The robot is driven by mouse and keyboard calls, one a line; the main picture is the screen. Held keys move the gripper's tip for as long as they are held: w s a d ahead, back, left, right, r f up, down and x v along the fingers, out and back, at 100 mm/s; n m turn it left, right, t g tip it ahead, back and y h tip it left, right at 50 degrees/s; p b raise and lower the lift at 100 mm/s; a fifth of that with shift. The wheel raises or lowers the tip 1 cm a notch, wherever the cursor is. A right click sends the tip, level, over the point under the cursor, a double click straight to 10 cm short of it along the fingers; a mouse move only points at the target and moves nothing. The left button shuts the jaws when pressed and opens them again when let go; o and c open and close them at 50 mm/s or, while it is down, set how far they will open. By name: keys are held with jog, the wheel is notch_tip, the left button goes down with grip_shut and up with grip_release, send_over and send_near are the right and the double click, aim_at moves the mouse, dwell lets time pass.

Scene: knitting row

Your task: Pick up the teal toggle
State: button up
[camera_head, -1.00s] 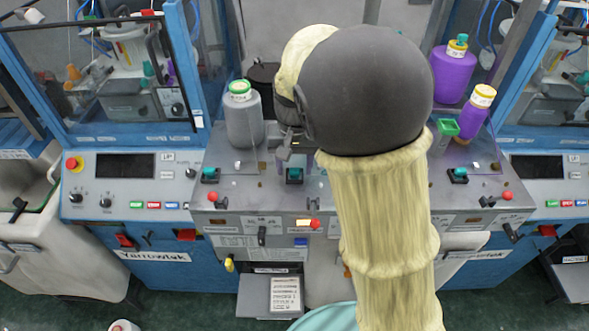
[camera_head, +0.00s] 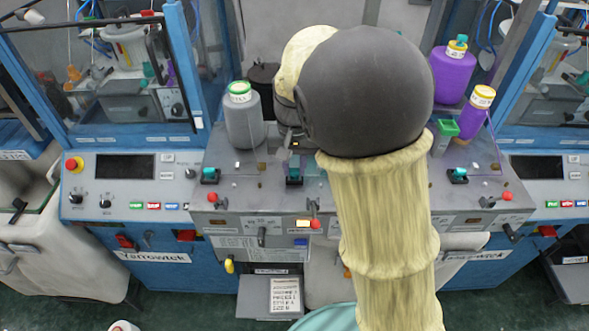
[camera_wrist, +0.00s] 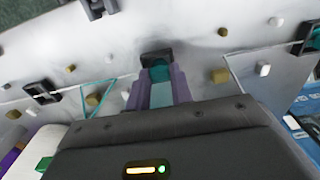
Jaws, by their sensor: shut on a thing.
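The teal toggle (camera_head: 294,170) is at the front middle of the grey machine top, below my gripper in the head view. In the wrist view the teal toggle (camera_wrist: 160,74) is between the two purple-grey fingers of my gripper (camera_wrist: 160,90). My gripper is shut on it. A dark holder shows right at the fingertips, around or just behind the toggle's far end. I cannot tell whether the toggle is clear of this holder. My dark wrist body and pale sleeved arm hide part of the machine top.
Other teal toggles stand in dark holders to the left (camera_head: 209,173) and right (camera_head: 457,174). A grey cone (camera_head: 243,118) with a green cap stands at back left. Purple cones (camera_head: 453,76) and a green box (camera_head: 446,128) stand at right. Small white and brown blocks lie about.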

aim_at(295, 170)
jog(key=shift+r, duration=0.15)
notch_tip(295, 170, up, 10)
jog(key=b, duration=0.1)
jog(key=shift+b, duration=0.35)
jog(key=shift+f, duration=0.2)
